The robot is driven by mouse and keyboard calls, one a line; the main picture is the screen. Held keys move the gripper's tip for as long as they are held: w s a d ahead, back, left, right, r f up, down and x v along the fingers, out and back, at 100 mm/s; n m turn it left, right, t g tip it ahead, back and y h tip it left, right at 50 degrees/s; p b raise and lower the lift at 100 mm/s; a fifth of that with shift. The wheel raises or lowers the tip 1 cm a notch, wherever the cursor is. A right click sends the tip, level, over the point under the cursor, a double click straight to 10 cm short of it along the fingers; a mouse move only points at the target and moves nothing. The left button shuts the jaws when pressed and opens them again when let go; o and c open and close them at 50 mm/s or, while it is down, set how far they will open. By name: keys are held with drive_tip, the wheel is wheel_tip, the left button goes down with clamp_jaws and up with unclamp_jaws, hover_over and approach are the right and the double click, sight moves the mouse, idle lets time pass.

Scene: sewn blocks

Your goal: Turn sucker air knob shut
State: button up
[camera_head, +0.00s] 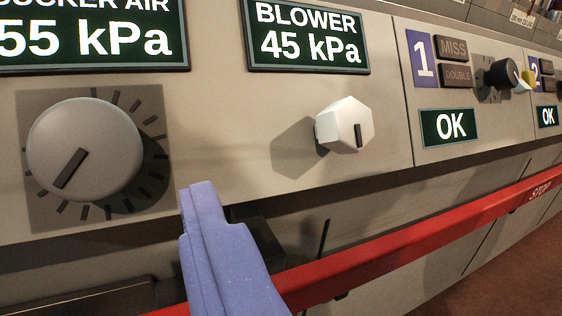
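The sucker air knob (84,150) is a large round grey dial at the left of the panel. Its dark pointer line slants to the lower left, and tick marks ring it on a darker square plate. The display above it (90,38), its top and left cut off, reads 55 kPa. My gripper (203,197) shows as blue-purple finger parts at lower centre, tips pointing up. In the picture they are right of and below the knob, apart from it. The parts overlap, so I cannot tell whether a gap lies between them. Nothing held is visible.
A white hexagonal blower knob (345,125) sits to the right, under a display (307,40) reading 45 kPa. Further right are a black knob (500,74) and an OK display (449,127). A red STOP bar (400,244) runs along below the panel.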

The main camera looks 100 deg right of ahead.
sight(89, 171)
drive_tip(key=b+x, duration=0.1)
drive_tip(key=x, duration=0.5)
drive_tip(key=shift+w+d, duration=0.2)
drive_tip(key=shift+d, duration=0.05)
drive_tip(key=c, duration=1)
drive_tip(key=shift+c, duration=0.2)
